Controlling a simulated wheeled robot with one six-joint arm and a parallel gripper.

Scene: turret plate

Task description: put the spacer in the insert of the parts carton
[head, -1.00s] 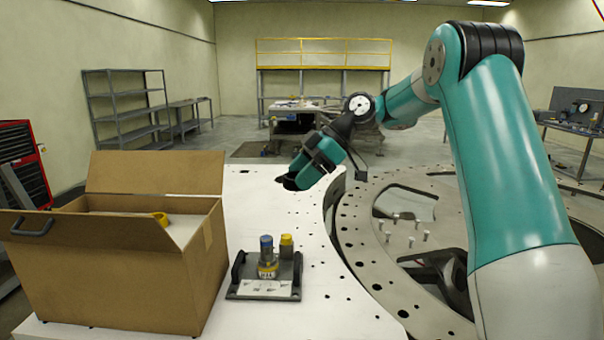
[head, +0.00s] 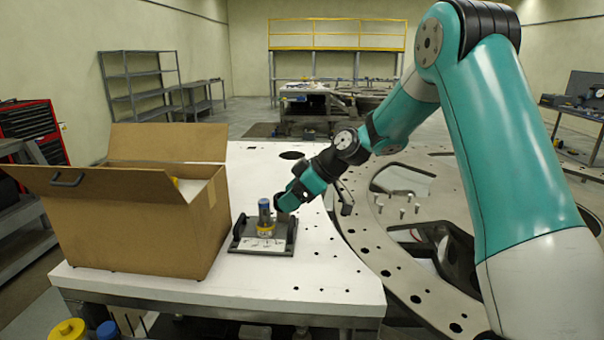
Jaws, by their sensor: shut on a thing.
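The parts carton (head: 160,235) is an open cardboard box with raised flaps at the left of the white table. Its insert is mostly hidden by the walls; a bit of yellow (head: 175,182) shows inside. My gripper (head: 283,206) is low over the right side of a grey handled tray (head: 282,246), shut on a small piece that it hides, which I take to be the spacer. A blue-topped cylinder (head: 264,212) with a yellow band at its foot stands on the tray just left of my gripper. I cannot tell whether the held piece still touches the tray.
The white table (head: 330,280) is clear in front of and right of the tray. A round grey plate with holes (head: 400,275) and upright pins lies to the right. The carton's raised flaps and near wall stand higher than the tray.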

